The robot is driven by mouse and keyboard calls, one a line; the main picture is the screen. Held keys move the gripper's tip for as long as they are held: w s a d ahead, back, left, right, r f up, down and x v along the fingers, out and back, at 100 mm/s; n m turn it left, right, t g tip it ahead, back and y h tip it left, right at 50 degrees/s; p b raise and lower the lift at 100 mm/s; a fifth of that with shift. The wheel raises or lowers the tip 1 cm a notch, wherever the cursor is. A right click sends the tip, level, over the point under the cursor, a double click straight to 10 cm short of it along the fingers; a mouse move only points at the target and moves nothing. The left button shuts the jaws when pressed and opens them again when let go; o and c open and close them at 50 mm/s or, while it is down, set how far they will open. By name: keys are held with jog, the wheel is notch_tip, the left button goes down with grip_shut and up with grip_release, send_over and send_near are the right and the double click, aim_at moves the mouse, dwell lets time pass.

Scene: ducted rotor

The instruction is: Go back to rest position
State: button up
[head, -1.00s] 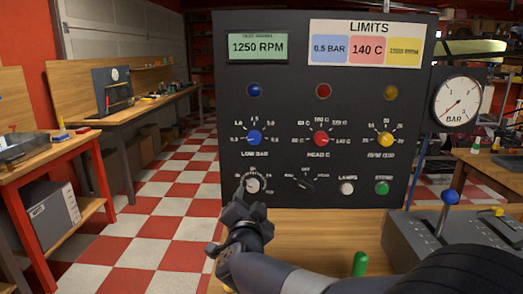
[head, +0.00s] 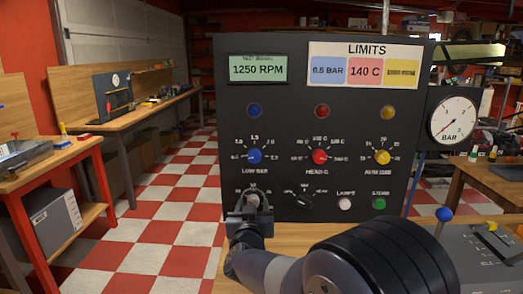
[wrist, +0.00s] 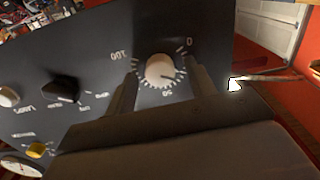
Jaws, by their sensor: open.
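My gripper (head: 250,197) is open in front of the lower left of the black control panel (head: 290,95). Its two fingers point at the white knob (head: 252,199), which they partly cover in the head view. In the wrist view my gripper (wrist: 163,88) shows its fingers on either side of the white knob (wrist: 160,70), with gaps between fingers and knob. The knob's scale is marked 0, 50 and 100. Nothing is held. I cannot tell how far the fingertips are from the panel.
A black selector (head: 300,199) sits right of the white knob. A pressure gauge (head: 454,119) is at the panel's right side. A red-framed bench (head: 75,160) is at left; checkered floor lies between.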

jog(key=n+p, duration=0.2)
jog(key=n, duration=0.1)
jog(key=shift+r, duration=0.15)
jog(key=s, duration=1)
jog(key=shift+s+a, duration=0.15)
jog(key=shift+s, duration=0.25)
